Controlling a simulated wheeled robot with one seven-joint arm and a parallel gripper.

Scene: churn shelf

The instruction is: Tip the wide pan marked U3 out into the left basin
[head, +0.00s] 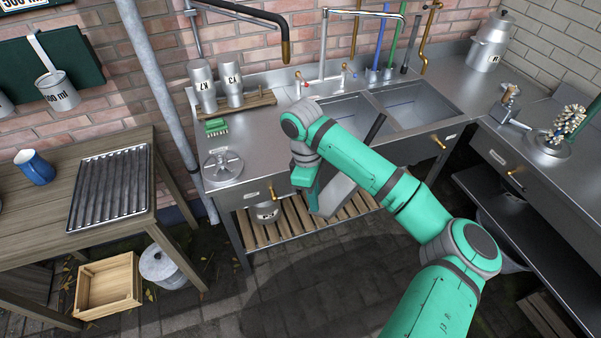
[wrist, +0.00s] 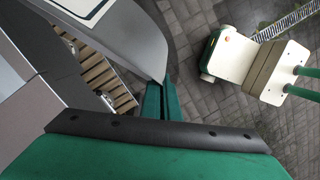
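A grey pan (head: 343,192) is at my gripper, in front of the sink counter's front edge. It is steeply tilted, with a dark edge or side (head: 375,129) rising behind my arm. Its mark cannot be read; a pale label shows on its grey wall (wrist: 118,38) in the wrist view. My gripper (head: 312,197) is at the pan's left edge. In the wrist view its green fingers (wrist: 160,102) are close together on the pan's rim. The pan's contents are hidden. The left basin (head: 348,110) lies behind my forearm, which partly hides it.
The right basin (head: 415,104) is clear. A tap (head: 323,50) stands behind the basins. Two metal cups (head: 203,85), a green brush (head: 216,126) and a round lid (head: 223,167) stand on the counter's left. A slatted shelf (head: 290,222) is below.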

